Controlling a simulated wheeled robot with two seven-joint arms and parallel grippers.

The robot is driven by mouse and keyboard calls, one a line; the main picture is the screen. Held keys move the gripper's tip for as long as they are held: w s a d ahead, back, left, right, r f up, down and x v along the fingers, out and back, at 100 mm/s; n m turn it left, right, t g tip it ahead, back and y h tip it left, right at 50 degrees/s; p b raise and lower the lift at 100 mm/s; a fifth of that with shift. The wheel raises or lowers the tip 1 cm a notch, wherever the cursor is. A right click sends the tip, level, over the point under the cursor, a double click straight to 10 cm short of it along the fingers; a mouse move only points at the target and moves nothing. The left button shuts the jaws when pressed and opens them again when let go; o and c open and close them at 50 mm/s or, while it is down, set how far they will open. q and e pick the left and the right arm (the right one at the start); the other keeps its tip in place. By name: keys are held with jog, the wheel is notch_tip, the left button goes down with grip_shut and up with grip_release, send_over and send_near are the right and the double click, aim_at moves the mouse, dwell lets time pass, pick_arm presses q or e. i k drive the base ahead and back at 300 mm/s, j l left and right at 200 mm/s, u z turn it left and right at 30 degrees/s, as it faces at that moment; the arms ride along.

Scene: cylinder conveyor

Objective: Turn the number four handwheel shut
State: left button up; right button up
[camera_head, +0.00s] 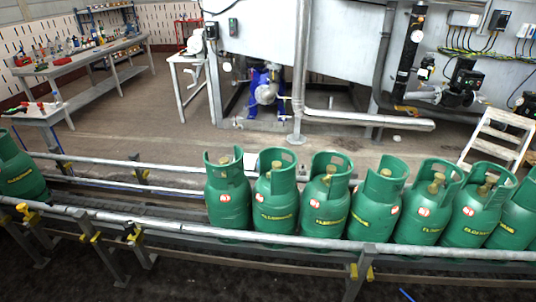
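A row of several green gas cylinders stands upright on the conveyor, from the middle to the right edge. The leftmost of the row is a green cylinder (228,205), then a second (275,208) and a third (323,208). The one after these is another green cylinder (376,212), with a brass valve (385,172) inside its collar. Similar brass valves show in the other collars. The handwheels are too small to tell open from shut, and I can read no number four. Neither of my grippers is in view.
The conveyor's front rail (300,243) runs across the view, before the cylinders. Another green cylinder (22,172) stands apart at the far left, with empty conveyor between. A workbench (80,70), a blue pump (265,92), pipework and a white stepladder (497,135) are behind.

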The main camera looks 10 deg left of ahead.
aim_at(276, 165)
jog(key=i+j+u, duration=0.1)
jog(key=i+j, duration=0.15)
jog(key=i, duration=0.2)
jog(key=i+j+u, duration=0.1)
jog(key=i, duration=0.35)
jog(key=i+j+u, duration=0.1)
jog(key=i+j, duration=0.15)
jog(key=i, duration=0.2)
jog(key=i+j+u, duration=0.1)
jog(key=i, duration=0.4)
